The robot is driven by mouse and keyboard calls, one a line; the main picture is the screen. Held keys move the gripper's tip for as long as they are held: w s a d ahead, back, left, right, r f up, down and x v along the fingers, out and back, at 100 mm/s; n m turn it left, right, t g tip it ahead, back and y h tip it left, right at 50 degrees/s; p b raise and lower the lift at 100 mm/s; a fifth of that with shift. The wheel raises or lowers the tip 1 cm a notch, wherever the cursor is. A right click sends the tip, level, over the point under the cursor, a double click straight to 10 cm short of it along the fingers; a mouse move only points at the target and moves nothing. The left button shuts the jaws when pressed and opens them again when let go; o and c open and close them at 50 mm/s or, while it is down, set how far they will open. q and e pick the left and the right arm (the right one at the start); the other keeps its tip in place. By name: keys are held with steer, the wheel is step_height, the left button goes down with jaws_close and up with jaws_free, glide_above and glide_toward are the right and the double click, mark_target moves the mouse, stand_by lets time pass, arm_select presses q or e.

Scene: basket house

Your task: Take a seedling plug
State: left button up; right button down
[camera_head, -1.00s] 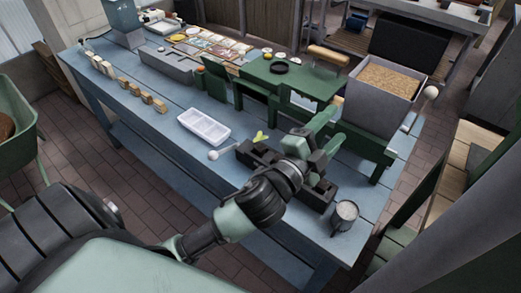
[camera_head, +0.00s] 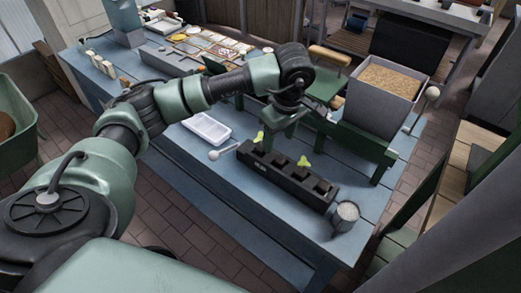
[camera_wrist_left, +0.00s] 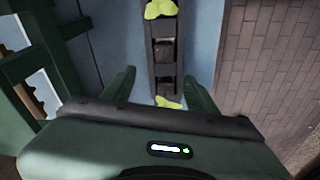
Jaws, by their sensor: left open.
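A long black plug tray (camera_head: 285,186) lies on the blue bench, with a row of square cells. Two yellow-green seedlings stand in it, one near its left end (camera_head: 260,137) and one further right (camera_head: 303,162). My left gripper (camera_head: 290,128) hangs over the tray's far side, open and empty. In the left wrist view its spread fingers (camera_wrist_left: 160,85) straddle the tray's line, with one seedling (camera_wrist_left: 168,103) low between them, partly cut off by the gripper body. The other seedling (camera_wrist_left: 160,9) is at the top edge. My right gripper is not in view.
A white tray (camera_head: 207,128) and a white-knobbed stick (camera_head: 214,155) lie left of the black tray. A metal cup (camera_head: 345,215) stands at its right end. Behind are a green machine (camera_head: 360,145) and a grey bin of grain-like material (camera_head: 388,82).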

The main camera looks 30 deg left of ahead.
mark_target(261, 147)
arm_select(q)
steer(key=shift+y, duration=0.7)
steer(key=a+f+p, duration=0.1)
steer(key=a+f, duration=0.1)
steer(key=a+f+p, duration=0.1)
steer(key=a+f, duration=0.2)
steer(key=shift+a, duration=0.25)
steer(key=shift+w+a+f, duration=0.1)
steer(key=shift+f, duration=0.4)
jaws_close()
